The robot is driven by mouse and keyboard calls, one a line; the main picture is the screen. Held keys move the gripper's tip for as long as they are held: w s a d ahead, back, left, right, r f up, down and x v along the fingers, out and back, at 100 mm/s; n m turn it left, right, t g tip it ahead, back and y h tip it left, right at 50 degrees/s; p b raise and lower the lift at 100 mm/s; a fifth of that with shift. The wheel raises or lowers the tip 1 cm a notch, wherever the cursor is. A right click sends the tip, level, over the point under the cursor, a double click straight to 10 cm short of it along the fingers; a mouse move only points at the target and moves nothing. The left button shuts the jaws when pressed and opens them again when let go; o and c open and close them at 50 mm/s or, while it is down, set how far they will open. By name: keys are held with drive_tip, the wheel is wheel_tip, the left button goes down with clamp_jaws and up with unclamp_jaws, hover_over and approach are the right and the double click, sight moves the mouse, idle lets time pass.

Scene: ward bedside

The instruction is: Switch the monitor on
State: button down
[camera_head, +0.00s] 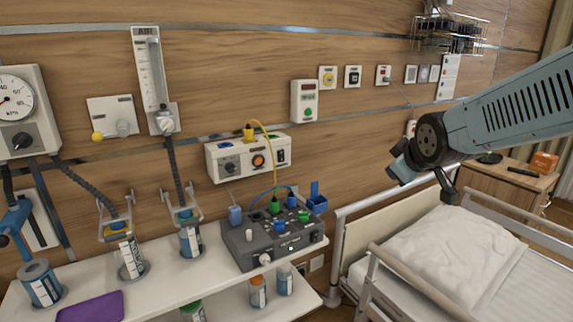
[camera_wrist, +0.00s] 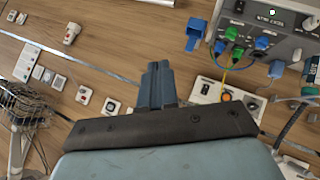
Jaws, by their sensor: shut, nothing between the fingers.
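A grey equipment box (camera_head: 240,247) with green and blue plugs, a white knob and small lights stands on the white shelf. It is the likeliest monitor, but I cannot read its labels surely. In the wrist view the grey box (camera_wrist: 296,45) is at the upper right, with a lit green spot and a small dark label strip. My gripper (camera_head: 402,172) is in the air above the bed's head end, to the right of the box and apart from it. In the wrist view my gripper (camera_wrist: 157,68) has its blue fingers together, with nothing between them.
A white wall unit (camera_head: 213,166) with an orange knob hangs above the box, joined by a yellow cable. A blue holder (camera_head: 317,204) stands beside the box. The bed rail (camera_head: 385,200) and pillow (camera_head: 440,250) are at right. Bottles and a purple tray (camera_head: 90,308) occupy the left shelf.

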sight(282, 162)
drive_tip(key=w+a+f+n+t+y, duration=0.1)
drive_tip(key=w+a+f+n+y, duration=0.1)
drive_tip(key=w+a+n+y, duration=0.1)
drive_tip(key=w+a+f+n+t+y, duration=0.1)
drive_tip(key=w+a+f+n+y, duration=0.2)
drive_tip(key=w+a+n, duration=0.2)
drive_tip(key=w+a+f+n+t+y, duration=0.1)
drive_tip(key=w+a+n, duration=0.3)
drive_tip(key=a+n, duration=0.4)
drive_tip(key=shift+a+f+t+y, duration=0.3)
drive_tip(key=shift+a+f+y, duration=0.55)
drive_tip(key=shift+a, duration=0.4)
drive_tip(key=shift+w, duration=0.15)
drive_tip(key=x, duration=1.4)
drive_tip(key=shift+a, duration=0.1)
drive_tip(key=s+d+f, duration=0.2)
drive_tip(key=s+d, duration=0.6)
drive_tip(key=s, duration=0.3)
drive_tip(key=shift+s, duration=0.1)
